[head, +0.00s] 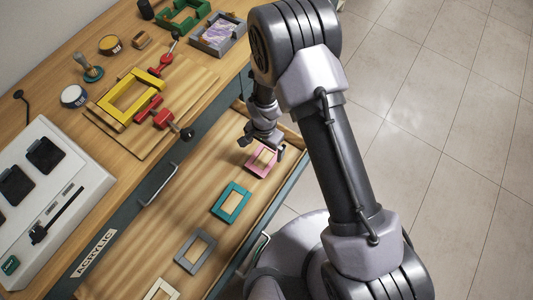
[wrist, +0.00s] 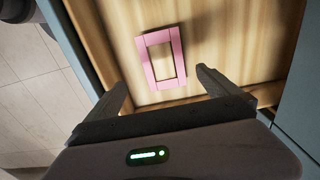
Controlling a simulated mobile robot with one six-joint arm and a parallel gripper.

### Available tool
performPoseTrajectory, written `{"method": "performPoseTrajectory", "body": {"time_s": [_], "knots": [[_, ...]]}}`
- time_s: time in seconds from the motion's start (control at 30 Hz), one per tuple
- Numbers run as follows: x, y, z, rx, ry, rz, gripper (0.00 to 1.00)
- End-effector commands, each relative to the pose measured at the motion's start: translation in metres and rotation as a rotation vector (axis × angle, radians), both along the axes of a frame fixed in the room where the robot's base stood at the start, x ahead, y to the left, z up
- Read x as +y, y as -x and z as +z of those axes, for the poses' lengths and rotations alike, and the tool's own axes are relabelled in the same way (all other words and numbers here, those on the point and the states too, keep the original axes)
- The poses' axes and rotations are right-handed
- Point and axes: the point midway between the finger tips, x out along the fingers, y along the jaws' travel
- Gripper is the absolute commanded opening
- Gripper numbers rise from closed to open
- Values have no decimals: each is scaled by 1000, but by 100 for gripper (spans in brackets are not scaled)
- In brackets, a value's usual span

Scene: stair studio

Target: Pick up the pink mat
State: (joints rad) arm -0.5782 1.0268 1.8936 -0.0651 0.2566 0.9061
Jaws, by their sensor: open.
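The pink mat (head: 261,161) is a flat rectangular frame with an open middle. It lies on the wooden floor of the open drawer, near the drawer's far end. In the wrist view the pink mat (wrist: 148,66) lies flat just beyond my fingertips. My gripper (head: 262,140) is above the drawer, close over the mat and partly covering it in the head view. In the wrist view my gripper (wrist: 162,80) is open and empty, with one finger on each side of the mat's near end. The mat appears apart from both fingers.
A teal mat (head: 231,202), a grey mat (head: 195,250) and a cream mat (head: 162,290) lie along the same drawer (head: 160,245). The drawer walls stand close around the pink mat. The workbench (head: 40,85) holds a yellow frame (head: 128,97) with red clamps.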

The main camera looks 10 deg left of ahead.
Motion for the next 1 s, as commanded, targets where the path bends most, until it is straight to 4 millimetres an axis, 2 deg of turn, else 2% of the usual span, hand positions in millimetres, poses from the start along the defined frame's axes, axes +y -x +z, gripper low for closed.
{"method": "performPoseTrajectory", "body": {"time_s": [0.03, 0.1, 0.27, 0.5, 0.7, 0.77, 1.0], "knots": [[0, 0, -16, 0, 1, 0, 100], [0, 0, -27, 1, 1, -1, 100], [1, -1, -40, 0, -1, -1, 100], [5, -1, -84, 1, 0, -1, 100], [5, -2, -85, -1, -2, -1, 100], [5, -2, -85, 0, -1, -1, 92], [5, -2, -85, 0, -1, -1, 45]]}}
